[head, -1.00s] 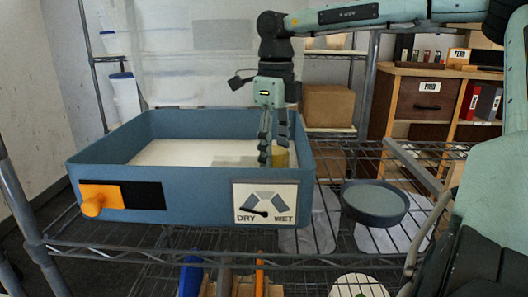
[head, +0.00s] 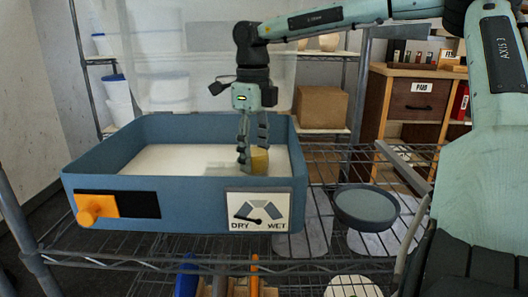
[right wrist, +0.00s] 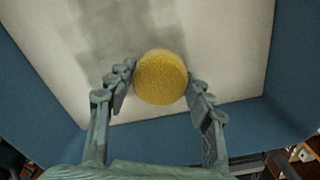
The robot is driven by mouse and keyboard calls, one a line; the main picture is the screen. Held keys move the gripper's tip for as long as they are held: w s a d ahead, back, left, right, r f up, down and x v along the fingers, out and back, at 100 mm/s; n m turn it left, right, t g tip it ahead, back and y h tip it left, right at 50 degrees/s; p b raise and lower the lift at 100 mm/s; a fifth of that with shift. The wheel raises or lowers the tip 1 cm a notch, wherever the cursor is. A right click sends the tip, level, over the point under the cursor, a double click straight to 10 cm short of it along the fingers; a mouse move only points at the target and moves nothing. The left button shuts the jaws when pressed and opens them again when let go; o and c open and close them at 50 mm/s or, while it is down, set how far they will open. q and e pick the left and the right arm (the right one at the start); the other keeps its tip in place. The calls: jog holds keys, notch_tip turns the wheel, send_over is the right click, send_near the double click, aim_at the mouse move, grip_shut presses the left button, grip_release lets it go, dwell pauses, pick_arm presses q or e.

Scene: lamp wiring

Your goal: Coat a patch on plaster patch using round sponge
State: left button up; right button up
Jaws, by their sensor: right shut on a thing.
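The round yellow sponge (head: 260,160) is between the fingers of my right gripper (head: 253,160), low inside a blue open-topped box (head: 180,216). In the right wrist view the sponge (right wrist: 160,77) shows as a disc between the fingertips (right wrist: 158,86). The pale plaster surface (head: 160,158) forms the box floor. A greyer area (right wrist: 120,45) shows on this surface beside the sponge. I cannot tell whether the sponge touches the plaster. My left gripper is not in view.
A round grey dish (head: 366,206) stands on the wire rack to the right. The box walls surround my right gripper.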

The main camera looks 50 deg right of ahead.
aim_at(203, 169)
jog(key=shift+w+a, duration=1.85)
jog(key=shift+w, duration=0.3)
jog(key=shift+w+a, duration=1.85)
jog(key=shift+w, duration=0.3)
jog(key=shift+r+p, duration=1.4)
jog(key=shift+r, duration=1.55)
jog(key=shift+r, duration=0.15)
